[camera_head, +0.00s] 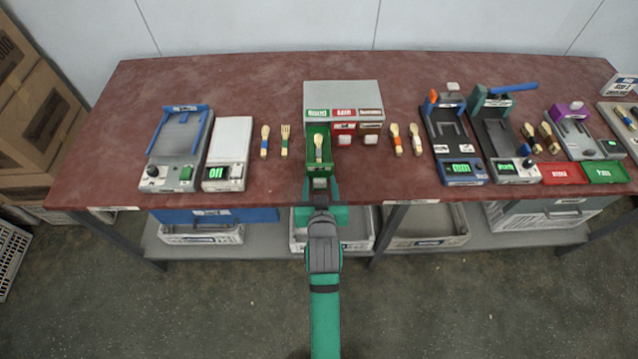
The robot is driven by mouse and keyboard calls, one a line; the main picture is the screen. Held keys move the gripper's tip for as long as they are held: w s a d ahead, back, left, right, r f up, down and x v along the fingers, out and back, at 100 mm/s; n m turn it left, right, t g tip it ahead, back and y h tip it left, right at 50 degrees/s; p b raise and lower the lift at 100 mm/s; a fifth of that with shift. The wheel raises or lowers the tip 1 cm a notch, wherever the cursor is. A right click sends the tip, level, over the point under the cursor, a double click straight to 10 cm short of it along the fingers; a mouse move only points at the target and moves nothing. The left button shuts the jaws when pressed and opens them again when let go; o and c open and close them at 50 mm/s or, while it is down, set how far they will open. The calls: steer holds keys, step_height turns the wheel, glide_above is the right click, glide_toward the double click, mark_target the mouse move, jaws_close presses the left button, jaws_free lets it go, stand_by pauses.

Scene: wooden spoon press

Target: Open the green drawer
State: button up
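The green drawer (311,158) is at the left of a small grey cabinet (342,97) on the table. It stands well out from the cabinet front, and its inside shows. A wooden spoon (318,148) with a green band lies in it. My gripper (320,187) is at the drawer's front, over the table's front edge, right by a pale grey handle (320,182). The fingertips are small and partly hidden by my wrist, so I cannot tell whether they are closed on the handle.
Wooden utensils lie to the left (265,141) and right (396,140). A white scale (230,142) and a black press (447,135) stand farther out.

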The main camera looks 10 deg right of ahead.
steer(key=shift+s, duration=0.1)
steer(key=v, duration=1)
steer(key=shift+s, duration=0.3)
steer(key=shift+r, duration=0.1)
steer(key=s+a+f+n+t+y, duration=0.1)
steer(key=s+a, duration=0.3)
steer(key=s, duration=0.9)
steer(key=s+a+f+t+y, duration=0.1)
steer(key=s+a, duration=0.3)
steer(key=s, duration=0.8)
steer(key=shift+s+n, duration=0.35)
steer(key=shift+n, duration=0.05)
